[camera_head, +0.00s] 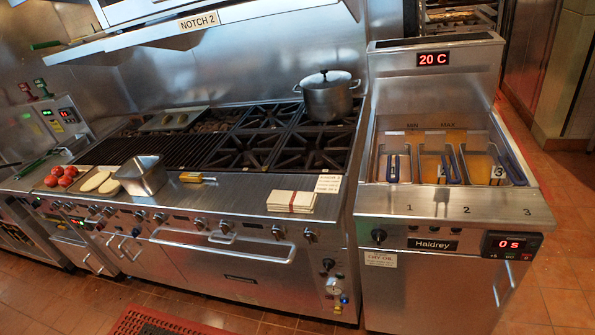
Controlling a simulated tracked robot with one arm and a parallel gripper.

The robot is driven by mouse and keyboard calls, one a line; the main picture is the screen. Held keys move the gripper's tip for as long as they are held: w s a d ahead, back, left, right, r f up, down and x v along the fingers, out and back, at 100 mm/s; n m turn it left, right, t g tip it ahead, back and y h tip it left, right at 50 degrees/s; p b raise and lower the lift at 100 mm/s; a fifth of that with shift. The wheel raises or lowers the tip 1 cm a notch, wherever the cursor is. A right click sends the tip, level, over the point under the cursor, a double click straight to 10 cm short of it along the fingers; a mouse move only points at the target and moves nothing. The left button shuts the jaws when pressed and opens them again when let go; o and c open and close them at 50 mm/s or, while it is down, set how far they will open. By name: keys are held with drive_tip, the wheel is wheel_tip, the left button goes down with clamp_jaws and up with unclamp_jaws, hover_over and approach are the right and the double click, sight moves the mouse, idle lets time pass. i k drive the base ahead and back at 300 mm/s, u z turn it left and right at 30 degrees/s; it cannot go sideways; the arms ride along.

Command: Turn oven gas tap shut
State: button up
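The steel range and oven (245,272) stands in the middle of the view, with a wide door and a long horizontal handle. On its narrow panel at the right end are a black knob (328,265), a small round gauge (334,286) below it, and a small fitting with yellow and blue parts (343,300) lower down. This fitting looks like the gas tap, but it is too small to tell its handle's angle. A row of knobs (278,231) runs along the range front. My gripper is not in view.
A fryer (420,285) stands close against the range's right side. A pot (328,95) sits on the back burners. A steel container (142,175), tomatoes (62,176) and folded cloths (291,201) lie along the front ledge. A red mat (175,324) lies on the tiled floor in front.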

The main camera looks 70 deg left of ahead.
sight(337, 310)
drive_tip(key=u, duration=1.3)
drive_tip(key=i, duration=0.65)
drive_tip(key=z, duration=0.05)
drive_tip(key=k, duration=0.6)
drive_tip(key=u, duration=0.15)
